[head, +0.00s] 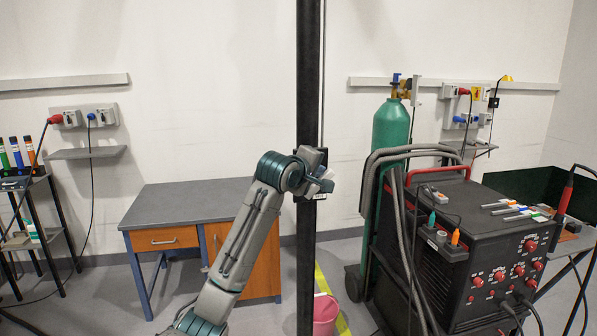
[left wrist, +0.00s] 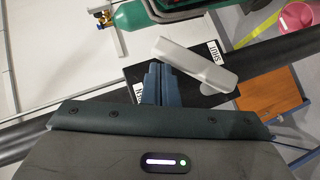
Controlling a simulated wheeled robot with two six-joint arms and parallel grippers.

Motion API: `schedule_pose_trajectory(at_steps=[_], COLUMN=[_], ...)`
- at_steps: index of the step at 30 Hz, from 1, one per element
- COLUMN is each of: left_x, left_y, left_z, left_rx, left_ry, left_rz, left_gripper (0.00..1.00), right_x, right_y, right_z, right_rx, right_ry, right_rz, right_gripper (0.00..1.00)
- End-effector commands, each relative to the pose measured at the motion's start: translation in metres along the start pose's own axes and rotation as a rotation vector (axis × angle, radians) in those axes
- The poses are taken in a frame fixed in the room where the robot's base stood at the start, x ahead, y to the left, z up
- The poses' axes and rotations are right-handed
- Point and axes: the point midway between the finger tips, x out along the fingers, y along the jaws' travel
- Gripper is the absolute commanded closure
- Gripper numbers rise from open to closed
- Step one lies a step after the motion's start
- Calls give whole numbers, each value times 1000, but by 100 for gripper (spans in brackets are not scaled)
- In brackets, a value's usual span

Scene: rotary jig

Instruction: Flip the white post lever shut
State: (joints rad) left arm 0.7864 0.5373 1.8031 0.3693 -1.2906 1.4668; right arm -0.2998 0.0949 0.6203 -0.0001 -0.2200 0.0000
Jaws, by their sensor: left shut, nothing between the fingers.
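The white post lever (left wrist: 197,65) shows in the left wrist view as a pale bar lying slantwise over a black plate (left wrist: 196,94) on the post. The lever's upper-left end is near my left gripper (left wrist: 156,72), whose dark blue fingers are shut and empty. The fingers are just left of the lever; I cannot tell whether they touch it. A label reading SHUT (left wrist: 214,53) is beside the lever. In the head view my left gripper (head: 322,183) is at the black post (head: 307,80) and hides much of the lever. My right gripper is not in view.
A desk with orange drawers (head: 190,190) stands behind my left arm. Right of the post are a green gas cylinder (head: 391,125), a black welding machine (head: 500,265) with hanging hoses, and a pink bucket (head: 325,314) on the floor.

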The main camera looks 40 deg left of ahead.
Motion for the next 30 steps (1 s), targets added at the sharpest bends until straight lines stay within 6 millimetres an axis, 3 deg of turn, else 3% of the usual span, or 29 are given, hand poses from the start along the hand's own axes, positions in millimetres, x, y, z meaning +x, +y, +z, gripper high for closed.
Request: schedule_pose_trajectory(at_steps=[9,30], left_x=[13,33], left_y=[-2,-15], left_z=[14,34], left_rx=[-2,-2], left_ry=[-2,-1], left_rz=[-1,0], left_gripper=[100,100], right_x=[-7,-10], right_y=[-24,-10], right_z=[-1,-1], right_rx=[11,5], right_ry=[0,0], right_rz=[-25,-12], right_gripper=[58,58])
